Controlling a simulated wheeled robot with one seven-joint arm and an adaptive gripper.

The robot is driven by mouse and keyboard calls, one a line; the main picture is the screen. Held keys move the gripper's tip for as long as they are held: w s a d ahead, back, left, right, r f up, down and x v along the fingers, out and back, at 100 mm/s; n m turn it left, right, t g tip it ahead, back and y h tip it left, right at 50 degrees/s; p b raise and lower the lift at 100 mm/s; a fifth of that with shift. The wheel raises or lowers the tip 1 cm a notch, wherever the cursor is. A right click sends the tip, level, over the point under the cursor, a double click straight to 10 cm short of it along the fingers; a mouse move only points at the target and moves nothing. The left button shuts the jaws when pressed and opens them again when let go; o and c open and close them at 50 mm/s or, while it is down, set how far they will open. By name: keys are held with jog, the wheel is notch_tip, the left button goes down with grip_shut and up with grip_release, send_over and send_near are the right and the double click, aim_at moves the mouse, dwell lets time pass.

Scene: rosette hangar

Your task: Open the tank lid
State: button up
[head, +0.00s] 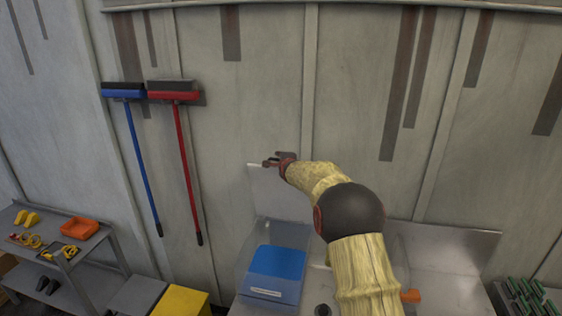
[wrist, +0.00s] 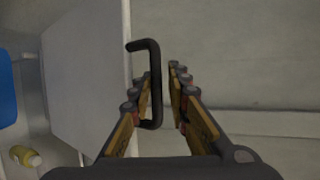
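The tank (head: 244,268) is a pale, see-through box with blue inside, at the lower middle of the head view. Its lid (head: 275,192) is a light grey panel that stands up steeply at the tank's back, near the wall. The lid also shows in the wrist view (wrist: 88,70), with a black bar handle (wrist: 155,85) at its edge. My gripper (head: 280,160) is at the lid's top edge. In the wrist view its fingers (wrist: 160,85) are apart, with the handle between them. The handle is close to the left finger, and a gap shows on the right.
A shelf with an orange tray (head: 79,228) stands at far left, and a yellow box (head: 180,301) at lower left. A metal panel (head: 450,245) stands right of my arm.

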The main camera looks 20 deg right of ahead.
jog(key=shift+o, duration=1.2)
jog(key=shift+f, duration=0.15)
jog(key=shift+s, duration=0.1)
jog(key=v, duration=1.1)
jog(key=shift+s, duration=0.35)
